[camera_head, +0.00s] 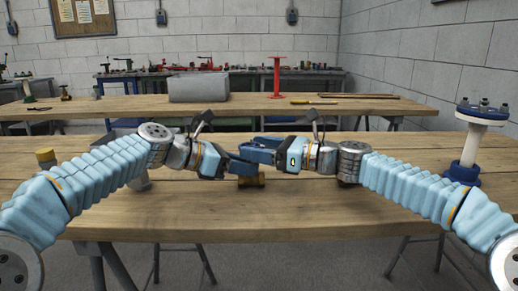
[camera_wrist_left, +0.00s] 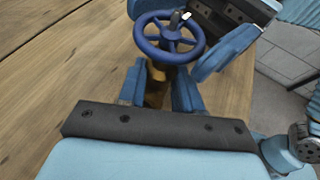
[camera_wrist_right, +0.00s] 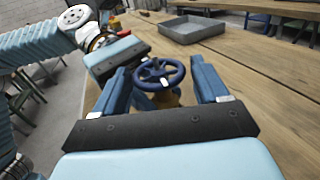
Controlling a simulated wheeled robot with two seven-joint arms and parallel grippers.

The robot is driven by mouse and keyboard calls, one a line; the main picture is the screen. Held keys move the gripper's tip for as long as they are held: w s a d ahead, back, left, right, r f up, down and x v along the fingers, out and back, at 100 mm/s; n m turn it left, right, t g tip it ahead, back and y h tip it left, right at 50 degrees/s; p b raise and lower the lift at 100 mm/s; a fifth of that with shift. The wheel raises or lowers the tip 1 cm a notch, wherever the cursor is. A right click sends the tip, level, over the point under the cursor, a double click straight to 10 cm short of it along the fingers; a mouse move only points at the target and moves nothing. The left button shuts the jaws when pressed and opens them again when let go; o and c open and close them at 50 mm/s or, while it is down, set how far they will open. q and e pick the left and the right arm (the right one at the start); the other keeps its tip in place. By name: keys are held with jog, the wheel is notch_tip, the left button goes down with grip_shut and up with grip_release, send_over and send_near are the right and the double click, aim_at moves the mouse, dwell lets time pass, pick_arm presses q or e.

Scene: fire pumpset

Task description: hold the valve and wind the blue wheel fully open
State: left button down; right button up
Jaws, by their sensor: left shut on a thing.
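A small brass valve with a blue handwheel (camera_wrist_left: 168,37) stands on the wooden workbench. In the head view its brass lower part (camera_head: 253,181) shows, while my grippers mostly hide the wheel. My left gripper (camera_wrist_left: 158,90) is shut on the brass valve body (camera_wrist_left: 157,82), just below the wheel. My right gripper (camera_wrist_right: 162,82) is at wheel height. Its blue fingers stand apart on either side of the blue wheel (camera_wrist_right: 158,72), with a visible gap at the right finger. Contact at the left finger is unclear. A pale mark shows on the wheel.
A bolted blue flange on a white post (camera_head: 482,113) stands on the bench at the right. A brass-topped part (camera_head: 46,158) is at the left. A grey tray (camera_wrist_right: 191,29) lies beyond the valve in the right wrist view. The bench front is clear.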

jog(key=v, duration=1.2)
